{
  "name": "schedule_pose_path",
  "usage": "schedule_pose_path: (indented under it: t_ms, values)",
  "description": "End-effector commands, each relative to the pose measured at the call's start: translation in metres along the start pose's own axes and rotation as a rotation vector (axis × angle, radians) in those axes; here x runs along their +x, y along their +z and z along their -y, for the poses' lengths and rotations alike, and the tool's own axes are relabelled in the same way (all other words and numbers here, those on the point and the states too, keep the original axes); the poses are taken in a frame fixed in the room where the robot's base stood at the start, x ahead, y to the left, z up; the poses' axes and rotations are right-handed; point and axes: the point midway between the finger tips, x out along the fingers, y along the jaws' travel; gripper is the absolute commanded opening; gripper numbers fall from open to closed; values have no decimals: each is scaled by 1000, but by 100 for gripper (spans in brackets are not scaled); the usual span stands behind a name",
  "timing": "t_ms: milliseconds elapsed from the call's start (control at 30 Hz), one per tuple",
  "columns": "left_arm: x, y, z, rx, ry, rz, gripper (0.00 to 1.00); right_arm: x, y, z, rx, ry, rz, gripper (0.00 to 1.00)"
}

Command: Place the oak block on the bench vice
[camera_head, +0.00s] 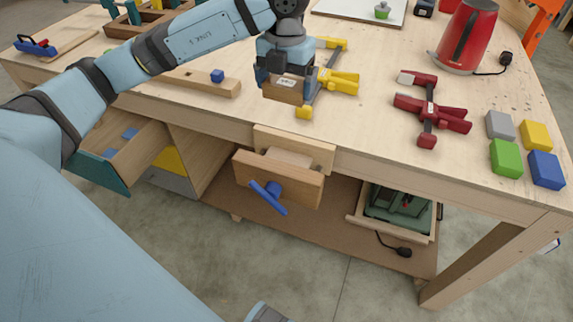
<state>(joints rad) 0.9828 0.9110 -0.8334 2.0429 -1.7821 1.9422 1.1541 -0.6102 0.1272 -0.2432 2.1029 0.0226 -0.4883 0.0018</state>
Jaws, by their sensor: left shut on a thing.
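Only the block's lower part shows below the fingers. The bench vice (279,182) is on the bench's front edge, below the gripper in the picture. It has a wooden front jaw, a blue handle and a gap between its jaws. The block is apart from the vice. My right gripper is not in view.
A red clamp (430,108), red kettle (467,38) and coloured cubes (506,157) are farther right. A wooden strip with a blue knob (203,82) lies left. Below, an open drawer (118,152) sticks out left.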

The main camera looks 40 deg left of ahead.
Motion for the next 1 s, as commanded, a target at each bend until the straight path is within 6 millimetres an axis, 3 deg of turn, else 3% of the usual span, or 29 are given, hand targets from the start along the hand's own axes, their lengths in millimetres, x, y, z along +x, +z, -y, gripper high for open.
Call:
schedule_pose_path:
  t_ms: [167, 600, 1000]
  values:
    - [20, -2, -2, -47, 3, -4, 65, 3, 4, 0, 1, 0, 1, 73]
    - [133, -2, -1, -45, 1, -4, 65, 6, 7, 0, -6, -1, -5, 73]
    - [173, -2, -1, -43, 2, -2, 65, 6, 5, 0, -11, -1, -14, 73]
